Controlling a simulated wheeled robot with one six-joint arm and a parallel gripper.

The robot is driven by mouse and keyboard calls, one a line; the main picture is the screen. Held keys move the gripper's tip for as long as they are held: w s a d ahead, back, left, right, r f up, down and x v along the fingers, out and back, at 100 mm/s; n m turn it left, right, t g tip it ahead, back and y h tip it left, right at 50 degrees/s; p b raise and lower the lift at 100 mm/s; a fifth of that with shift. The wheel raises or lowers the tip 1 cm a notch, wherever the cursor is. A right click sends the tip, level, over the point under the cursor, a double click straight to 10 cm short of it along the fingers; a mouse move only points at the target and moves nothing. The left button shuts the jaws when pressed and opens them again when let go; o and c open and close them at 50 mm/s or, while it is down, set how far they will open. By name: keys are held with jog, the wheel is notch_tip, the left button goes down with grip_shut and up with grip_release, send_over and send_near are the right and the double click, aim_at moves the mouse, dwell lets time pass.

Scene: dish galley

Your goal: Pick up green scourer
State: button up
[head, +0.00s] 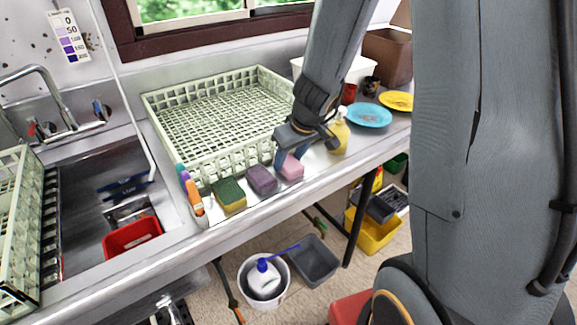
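The green scourer (228,194), a yellow sponge with a dark green top, lies on the steel counter in front of the pale green dish rack. It is the leftmost of three sponges in a row. A purple sponge (262,179) lies just right of it, and a pink sponge (291,168) lies right of that. My gripper (289,157) points down at the pink sponge, to the right of the green scourer and apart from it. Its blue fingers are parted, and one partly covers the pink sponge. Whether they touch it is unclear.
The dish rack (165,137) stands close behind the sponges. Upright coloured bottles or markers (192,193) stand just left of the scourer, beside the sink (85,215). A yellow bottle (339,138) and a blue plate (370,115) are to the right. The counter's front edge (225,221) is near.

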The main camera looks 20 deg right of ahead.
aim_at(290, 162)
jog(key=shift+r, duration=0.15)
jog(key=shift+c, duration=0.4)
jog(key=shift+r+p, duration=0.55)
jog(key=shift+p, duration=0.3)
notch_tip(290, 162, up, 17)
jog(key=p, duration=0.4)
jog(key=shift+r, duration=0.1)
jog(key=o, duration=0.4)
jog(key=shift+c, duration=1.2)
jog(key=shift+s, duration=0.15)
